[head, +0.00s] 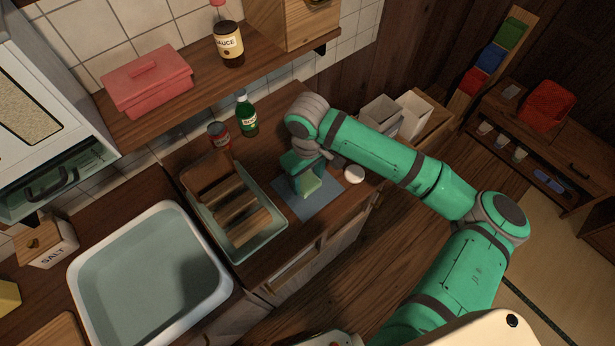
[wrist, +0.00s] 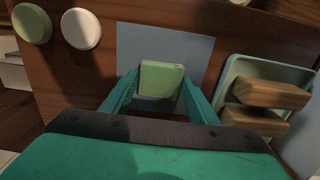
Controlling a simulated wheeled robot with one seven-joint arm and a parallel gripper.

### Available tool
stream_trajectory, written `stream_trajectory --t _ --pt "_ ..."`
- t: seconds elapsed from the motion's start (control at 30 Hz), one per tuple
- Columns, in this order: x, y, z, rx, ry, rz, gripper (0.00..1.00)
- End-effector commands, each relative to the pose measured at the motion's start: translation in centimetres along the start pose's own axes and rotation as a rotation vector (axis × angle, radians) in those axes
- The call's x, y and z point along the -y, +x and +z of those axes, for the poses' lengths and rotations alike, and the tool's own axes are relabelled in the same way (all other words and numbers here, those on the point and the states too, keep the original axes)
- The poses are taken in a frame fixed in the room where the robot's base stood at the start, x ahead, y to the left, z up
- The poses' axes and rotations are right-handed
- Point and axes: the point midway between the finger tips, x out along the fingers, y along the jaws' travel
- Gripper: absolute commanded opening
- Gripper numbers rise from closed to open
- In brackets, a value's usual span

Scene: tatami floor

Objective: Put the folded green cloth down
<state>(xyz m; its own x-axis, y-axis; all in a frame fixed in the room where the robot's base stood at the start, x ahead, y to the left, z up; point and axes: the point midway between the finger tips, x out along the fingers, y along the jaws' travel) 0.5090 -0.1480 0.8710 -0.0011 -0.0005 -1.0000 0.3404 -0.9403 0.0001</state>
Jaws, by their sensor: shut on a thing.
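The folded green cloth (head: 313,186) is a small pale green block in the head view. My gripper (head: 306,180) points down and is shut on it, over the blue-grey mat (head: 325,205) on the wooden counter. In the wrist view the cloth (wrist: 161,79) sits between the two green fingers of my gripper (wrist: 160,85), with the mat (wrist: 190,45) behind and around it. I cannot tell whether the cloth touches the mat. My gripper hides part of the cloth and mat in the head view.
A pale green rack (head: 266,247) with wooden pieces stands left of the mat. A white round piece (head: 354,174) lies right of it; the wrist view also shows a green round piece (wrist: 32,23). A green bottle (head: 246,115) and a red can (head: 218,135) stand behind.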

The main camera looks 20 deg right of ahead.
Motion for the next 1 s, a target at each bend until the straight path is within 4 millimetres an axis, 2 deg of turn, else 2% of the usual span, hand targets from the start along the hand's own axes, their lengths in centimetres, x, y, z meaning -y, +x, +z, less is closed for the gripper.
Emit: stream_trajectory --t 0.3,0.33,0.4,0.77,0.87,1.0 --pt "0.1 0.3 0.0 0.000 0.000 -0.002 0.33" --pt "0.1 0.3 0.0 0.000 0.000 -0.001 0.56" --pt "0.0 0.2 0.0 -0.001 0.000 -0.001 0.73" --pt "0.0 0.0 0.0 -0.001 0.000 0.001 0.73" --pt "0.0 -0.8 -0.1 -0.002 -0.001 0.001 0.73" --pt "0.0 -3.2 -0.1 -0.004 -0.001 0.001 0.73"
